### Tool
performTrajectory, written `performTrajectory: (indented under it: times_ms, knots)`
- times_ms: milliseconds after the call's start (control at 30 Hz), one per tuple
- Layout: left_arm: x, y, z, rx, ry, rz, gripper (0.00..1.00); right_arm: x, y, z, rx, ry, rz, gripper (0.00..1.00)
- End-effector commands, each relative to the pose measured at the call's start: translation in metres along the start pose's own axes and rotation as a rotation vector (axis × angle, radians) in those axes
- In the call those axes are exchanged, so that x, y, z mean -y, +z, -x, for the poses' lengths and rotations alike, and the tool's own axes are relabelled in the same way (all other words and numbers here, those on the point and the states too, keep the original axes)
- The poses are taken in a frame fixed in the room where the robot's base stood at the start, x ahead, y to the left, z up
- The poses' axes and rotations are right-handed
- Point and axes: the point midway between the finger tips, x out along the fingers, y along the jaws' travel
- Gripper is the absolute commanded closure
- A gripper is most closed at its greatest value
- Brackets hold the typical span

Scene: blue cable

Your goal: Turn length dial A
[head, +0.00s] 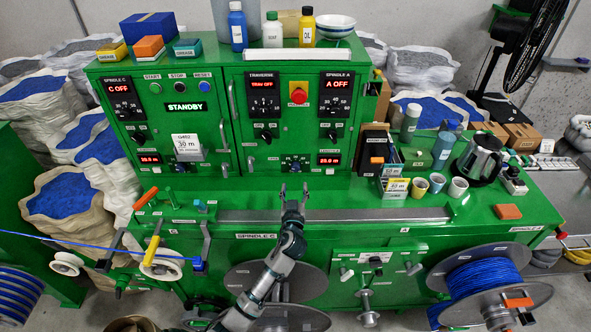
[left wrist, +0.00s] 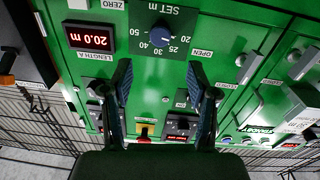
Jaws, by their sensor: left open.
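In the head view the dial (head: 293,165) is on the lower middle of the green cabinet. My left gripper (left wrist: 160,75) is open and empty, its two dark fingers spread to either side of the knob's line, apparently short of it. In the head view the gripper (head: 293,189) is just below the dial. My right gripper is not in view.
A matching length display (head: 149,159) is on the left cabinet panel. The steel-topped ledge (head: 380,214) below the dial is clear. A black organiser (head: 374,146), cups (head: 420,187) and a kettle (head: 479,158) stand to the right. A blue cable (head: 95,246) runs at left.

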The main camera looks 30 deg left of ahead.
Motion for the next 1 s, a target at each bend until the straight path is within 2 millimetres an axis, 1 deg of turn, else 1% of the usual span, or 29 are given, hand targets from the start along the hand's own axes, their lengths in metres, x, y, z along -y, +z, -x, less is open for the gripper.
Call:
performTrajectory:
  times_ms: [33, 100, 200, 333, 500, 800, 833, 867, 900, 967, 1000]
  knots:
    - [0.000, -0.003, -0.013, -0.002, -0.002, -0.003, 0.41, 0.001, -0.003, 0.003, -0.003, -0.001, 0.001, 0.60]
    - [0.000, -0.003, -0.029, -0.002, -0.001, -0.003, 0.41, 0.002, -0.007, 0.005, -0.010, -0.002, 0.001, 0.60]
    - [0.000, -0.003, -0.050, -0.002, -0.001, -0.002, 0.41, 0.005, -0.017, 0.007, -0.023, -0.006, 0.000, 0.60]
    - [-0.001, -0.002, -0.070, -0.002, -0.001, -0.003, 0.41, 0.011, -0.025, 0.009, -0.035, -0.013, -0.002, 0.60]
    - [-0.002, -0.002, -0.084, -0.002, 0.000, -0.002, 0.41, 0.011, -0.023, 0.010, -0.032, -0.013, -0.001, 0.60]
    - [0.000, 0.000, -0.088, -0.001, 0.000, 0.000, 0.41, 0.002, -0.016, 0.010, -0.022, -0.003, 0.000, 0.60]
    - [0.000, 0.000, -0.088, -0.001, 0.000, 0.000, 0.43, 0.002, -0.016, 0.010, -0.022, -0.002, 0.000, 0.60]
    - [0.000, 0.000, -0.088, -0.001, 0.000, 0.000, 0.51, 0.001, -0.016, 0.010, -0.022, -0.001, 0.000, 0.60]
    - [0.000, 0.000, -0.088, -0.001, 0.000, 0.000, 0.61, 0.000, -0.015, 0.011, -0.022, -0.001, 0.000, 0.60]
    - [0.000, 0.000, -0.088, -0.001, 0.000, 0.000, 0.76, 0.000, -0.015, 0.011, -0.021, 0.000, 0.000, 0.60]
    - [0.000, 0.000, -0.088, -0.001, 0.000, 0.000, 0.86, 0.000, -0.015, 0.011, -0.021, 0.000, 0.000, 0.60]
